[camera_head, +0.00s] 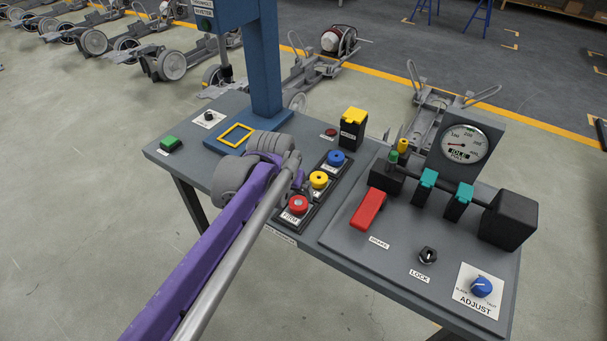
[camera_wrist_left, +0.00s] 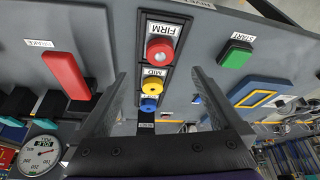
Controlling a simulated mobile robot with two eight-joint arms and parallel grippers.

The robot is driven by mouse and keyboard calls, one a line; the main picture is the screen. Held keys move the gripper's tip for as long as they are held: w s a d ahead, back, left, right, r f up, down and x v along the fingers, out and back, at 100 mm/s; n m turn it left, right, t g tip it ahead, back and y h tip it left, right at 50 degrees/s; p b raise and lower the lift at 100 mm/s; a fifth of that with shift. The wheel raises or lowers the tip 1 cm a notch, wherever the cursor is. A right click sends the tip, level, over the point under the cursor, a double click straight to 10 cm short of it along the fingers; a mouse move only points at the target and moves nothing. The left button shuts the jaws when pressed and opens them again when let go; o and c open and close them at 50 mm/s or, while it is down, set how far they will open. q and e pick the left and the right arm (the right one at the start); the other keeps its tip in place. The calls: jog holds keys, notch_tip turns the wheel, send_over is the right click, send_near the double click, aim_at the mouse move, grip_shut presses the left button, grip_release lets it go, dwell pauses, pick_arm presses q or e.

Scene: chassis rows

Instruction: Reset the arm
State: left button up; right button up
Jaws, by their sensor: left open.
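My left arm (camera_head: 215,245), purple with a grey tube, reaches from the lower left over the grey workbench (camera_head: 225,165). My left gripper (camera_wrist_left: 160,73) is open and empty in the left wrist view, its two fingers apart over the button strip. In the head view it is largely hidden behind the arm's end, beside the buttons. The strip holds a red button (camera_head: 298,204), a yellow button (camera_head: 319,179) and a blue button (camera_head: 336,157). In the wrist view the red button (camera_wrist_left: 160,53) is labelled FIRM and the yellow button (camera_wrist_left: 158,83) MID. My right gripper is not in view.
A red lever (camera_head: 368,209), a lock knob (camera_head: 427,255), a blue adjust dial (camera_head: 481,286) and a gauge (camera_head: 463,144) occupy the bench's right side. A blue post (camera_head: 264,60) rises behind the arm. A green start button (camera_head: 170,143) is at left.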

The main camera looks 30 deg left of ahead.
pick_arm(q)
jog(key=s+d+f+m+p, duration=0.1)
jog(key=s+d+p, duration=0.2)
jog(key=s, duration=0.5)
jog(key=s+d+m+p, duration=0.1)
jog(key=s+d+p, duration=0.2)
jog(key=s+d, duration=0.3)
jog(key=s, duration=0.3)
jog(key=shift+d+f+t+h, duration=0.25)
jog(key=shift+f+t+h, duration=0.1)
jog(key=shift+t+h, duration=0.05)
